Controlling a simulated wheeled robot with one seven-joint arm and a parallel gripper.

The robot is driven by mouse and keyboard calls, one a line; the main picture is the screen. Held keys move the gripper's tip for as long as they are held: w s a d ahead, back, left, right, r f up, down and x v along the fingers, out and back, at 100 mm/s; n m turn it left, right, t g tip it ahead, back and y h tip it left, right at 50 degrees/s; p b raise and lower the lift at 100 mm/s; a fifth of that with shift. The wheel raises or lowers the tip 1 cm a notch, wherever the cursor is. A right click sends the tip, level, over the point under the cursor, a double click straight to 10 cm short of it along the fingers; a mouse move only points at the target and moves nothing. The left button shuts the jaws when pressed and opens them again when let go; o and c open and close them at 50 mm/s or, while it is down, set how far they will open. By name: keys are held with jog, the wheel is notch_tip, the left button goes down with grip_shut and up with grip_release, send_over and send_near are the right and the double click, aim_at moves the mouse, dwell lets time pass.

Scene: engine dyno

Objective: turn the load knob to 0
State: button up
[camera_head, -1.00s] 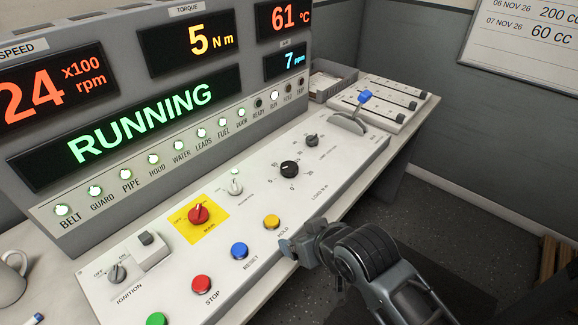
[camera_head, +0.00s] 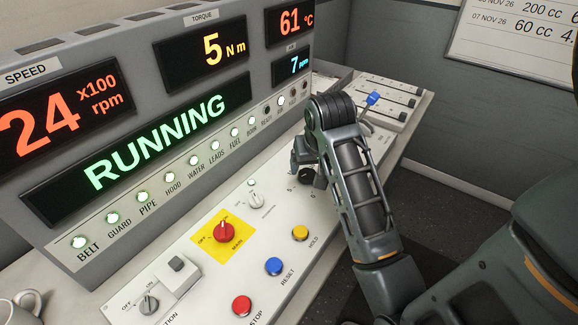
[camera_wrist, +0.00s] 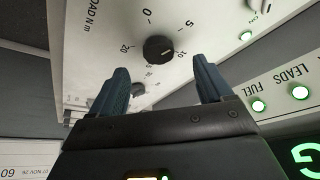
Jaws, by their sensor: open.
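The load knob (camera_wrist: 158,50) is a round black knob with a light pointer mark, on the white panel (camera_wrist: 100,30). In the wrist view the mark points roughly right, on the side of the 10; the exact reading is unclear. A 0 shows above the knob there. My gripper (camera_wrist: 162,66) is open and empty, with one finger on each side below the knob in the picture; no contact shows. In the head view my gripper (camera_head: 303,158) is over the panel and partly hides the load knob (camera_head: 317,179).
A smaller dark knob (camera_wrist: 138,89) lies between my fingers in the wrist view. A red switch on a yellow plate (camera_head: 223,232), a white knob (camera_head: 255,200) and yellow (camera_head: 300,232), blue (camera_head: 274,265) and red (camera_head: 241,305) buttons are nearby. A blue-tipped lever (camera_head: 372,98) stands behind. The torque display (camera_head: 208,48) reads 5.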

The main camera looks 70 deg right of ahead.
aim_at(308, 174)
jog(key=x, duration=0.5)
jog(key=d+x, duration=0.1)
jog(key=x, duration=0.1)
jog(key=shift+w+d, duration=0.15)
jog(key=shift+w, duration=0.05)
jog(key=c, duration=1)
